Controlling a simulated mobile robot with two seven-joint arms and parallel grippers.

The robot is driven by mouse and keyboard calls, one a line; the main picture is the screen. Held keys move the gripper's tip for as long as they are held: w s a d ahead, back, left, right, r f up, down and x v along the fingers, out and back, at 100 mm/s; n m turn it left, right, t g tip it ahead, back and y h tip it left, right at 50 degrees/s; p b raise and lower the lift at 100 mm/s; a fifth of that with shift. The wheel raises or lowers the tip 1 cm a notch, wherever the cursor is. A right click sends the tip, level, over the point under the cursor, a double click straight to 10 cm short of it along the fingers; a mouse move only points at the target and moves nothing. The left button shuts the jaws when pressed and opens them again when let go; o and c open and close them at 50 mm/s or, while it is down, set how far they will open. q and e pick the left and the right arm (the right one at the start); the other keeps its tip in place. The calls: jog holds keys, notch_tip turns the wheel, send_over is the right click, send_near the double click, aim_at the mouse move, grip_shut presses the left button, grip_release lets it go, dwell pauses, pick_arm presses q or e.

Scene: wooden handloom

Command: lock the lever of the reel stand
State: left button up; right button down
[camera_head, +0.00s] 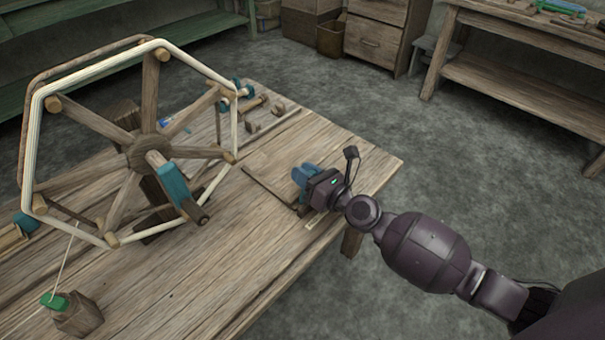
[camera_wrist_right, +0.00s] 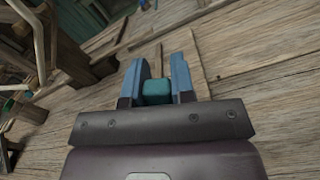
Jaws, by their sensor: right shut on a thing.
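The reel stand (camera_head: 148,153) stands on the workbench at the left, its spoked wheel wound with pale yarn. A teal grip (camera_head: 174,186) shows near its hub. My right gripper (camera_head: 305,176) is low over the bench's right part, apart from the wheel. In the right wrist view its blue fingers (camera_wrist_right: 158,85) are shut on a small teal block (camera_wrist_right: 157,92). The block may be the lever's grip; the fingers hide its sides, and I cannot tell what it joins or whether the lever is locked. My left gripper is not in view.
The workbench (camera_head: 230,275) is bare at the front middle. A wooden block with a green piece (camera_head: 54,300) sits at its front left. Several small wooden and teal parts (camera_head: 255,103) lie near the back edge. Drawers (camera_head: 376,42) and another table (camera_head: 520,80) stand behind.

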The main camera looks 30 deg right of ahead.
pick_arm(q)
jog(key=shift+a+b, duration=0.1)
jog(key=shift+b, duration=0.25)
pick_arm(e)
jog(key=shift+w+d+f+m, duration=0.2)
jog(key=shift+d+m, duration=0.25)
jog(key=shift+m, duration=0.35)
dwell(0.6)
jog(key=c, duration=1)
grip_release()
jog(key=shift+o, duration=0.2)
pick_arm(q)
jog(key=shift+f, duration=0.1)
pick_arm(e)
jog(key=shift+s, duration=0.15)
jog(key=b+v, duration=0.1)
jog(key=v, duration=0.8)
jog(key=shift+s+d+f+b, duration=0.1)
jog(key=shift+s+b, duration=0.2)
jog(key=shift+s+d, duration=0.2)
jog(key=shift+s, duration=0.25)
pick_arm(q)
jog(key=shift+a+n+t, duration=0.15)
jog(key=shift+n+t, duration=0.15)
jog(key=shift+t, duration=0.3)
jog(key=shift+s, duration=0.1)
